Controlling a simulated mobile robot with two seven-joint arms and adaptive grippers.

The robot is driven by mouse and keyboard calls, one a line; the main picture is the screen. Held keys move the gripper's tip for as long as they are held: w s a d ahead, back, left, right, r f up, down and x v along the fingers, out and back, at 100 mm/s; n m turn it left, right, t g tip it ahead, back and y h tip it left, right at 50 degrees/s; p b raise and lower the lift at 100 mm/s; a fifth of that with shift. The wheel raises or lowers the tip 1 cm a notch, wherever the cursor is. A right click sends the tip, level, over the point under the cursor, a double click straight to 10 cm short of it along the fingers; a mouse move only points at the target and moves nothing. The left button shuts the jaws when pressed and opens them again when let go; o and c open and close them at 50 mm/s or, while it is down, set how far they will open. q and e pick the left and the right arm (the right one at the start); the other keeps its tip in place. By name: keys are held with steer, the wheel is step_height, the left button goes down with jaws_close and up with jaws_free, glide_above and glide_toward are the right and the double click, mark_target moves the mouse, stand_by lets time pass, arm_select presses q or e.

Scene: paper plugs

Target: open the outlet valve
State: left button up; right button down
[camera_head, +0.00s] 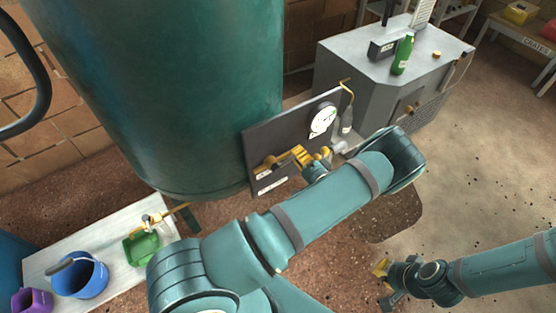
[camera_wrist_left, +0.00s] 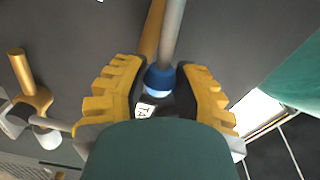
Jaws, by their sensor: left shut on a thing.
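A dark panel (camera_head: 262,143) with a round gauge (camera_head: 323,119) and brass fittings stands by the green tank (camera_head: 170,90). My left gripper (camera_head: 302,157) is at the panel front, between brass fittings. In the left wrist view its yellow fingers (camera_wrist_left: 158,95) stand either side of a blue, white-ended part (camera_wrist_left: 158,80) on a grey rod, and it is shut on this part. A label reading "TA" shows behind, partly hidden. I cannot tell whether this part belongs to the outlet valve. My right gripper (camera_head: 384,284) is empty above the floor, its fingers apart.
A brass tap (camera_head: 152,219) is at the tank's foot, above a green container (camera_head: 142,249) on a pale bench. A blue bucket (camera_head: 80,277) and purple container (camera_head: 32,301) are beside it. A grey cabinet (camera_head: 366,75) with a green bottle (camera_head: 402,56) stands behind.

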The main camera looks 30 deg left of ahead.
arm_select(q)
steer(key=shift+f+m, duration=0.9)
steer(key=shift+m, duration=0.3)
steer(key=o, duration=0.9)
steer(key=shift+o, duration=0.2)
steer(key=shift+v, duration=2)
